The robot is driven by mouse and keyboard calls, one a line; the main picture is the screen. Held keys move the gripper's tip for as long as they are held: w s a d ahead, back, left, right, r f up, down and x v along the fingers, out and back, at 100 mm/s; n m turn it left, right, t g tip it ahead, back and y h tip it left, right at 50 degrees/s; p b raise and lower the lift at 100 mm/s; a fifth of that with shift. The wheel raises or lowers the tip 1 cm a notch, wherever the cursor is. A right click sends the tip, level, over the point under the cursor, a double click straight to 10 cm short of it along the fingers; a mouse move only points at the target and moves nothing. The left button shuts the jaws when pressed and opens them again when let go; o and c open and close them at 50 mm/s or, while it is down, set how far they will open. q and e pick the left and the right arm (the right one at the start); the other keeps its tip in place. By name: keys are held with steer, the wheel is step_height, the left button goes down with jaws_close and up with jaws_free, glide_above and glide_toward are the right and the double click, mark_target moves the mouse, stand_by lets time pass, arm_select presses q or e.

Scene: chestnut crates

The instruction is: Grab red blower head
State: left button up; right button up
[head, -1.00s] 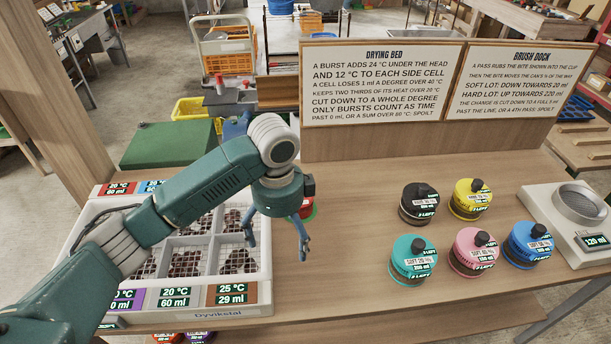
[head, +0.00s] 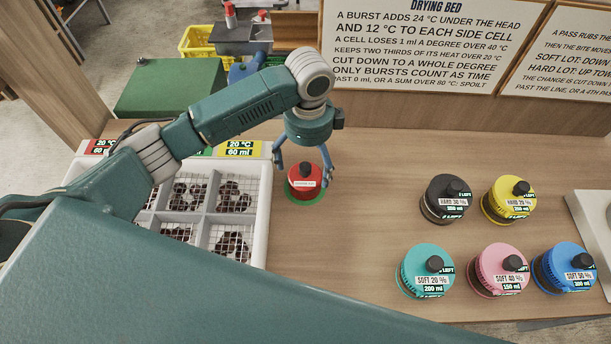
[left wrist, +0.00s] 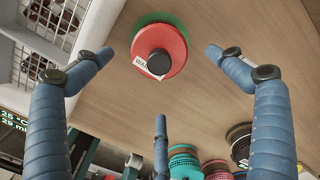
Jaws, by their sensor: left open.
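The red blower head (head: 304,180) is a short red cylinder with a dark knob and a white label, standing on a green disc (head: 306,197) on the table. It also shows in the left wrist view (left wrist: 172,60), near the top centre. My left gripper (head: 304,180) is open above it in the head view, with fingers on both sides. In the left wrist view the blue fingers (left wrist: 165,75) are spread, two flanking the red head and one below it. I see no contact. A large green arm part of mine hides the lower left of the head view. My right gripper is not in view.
The drying bed (head: 262,215), a white tray with mesh-covered cells of chestnuts, lies just left. Several brush cakes, including black (head: 446,200), yellow (head: 509,200), teal (head: 426,270), pink (head: 497,270) and blue (head: 564,268), stand to the right. Sign boards (head: 425,45) rise behind.

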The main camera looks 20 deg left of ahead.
mark_target(305, 166)
arm_select(q)
steer(key=f, duration=0.1)
steer(key=f+p, duration=0.1)
steer(key=f, duration=0.1)
steer(key=a+f+p, duration=0.1)
steer(key=f, duration=0.1)
steer(key=shift+w, duration=0.3)
steer(key=shift+f, duration=0.45)
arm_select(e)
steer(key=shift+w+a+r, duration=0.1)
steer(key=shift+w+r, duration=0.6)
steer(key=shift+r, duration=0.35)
arm_select(q)
steer(key=shift+w, duration=0.1)
steer(key=c, duration=1.6)
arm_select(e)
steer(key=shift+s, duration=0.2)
arm_select(q)
steer(key=shift+r, duration=0.1)
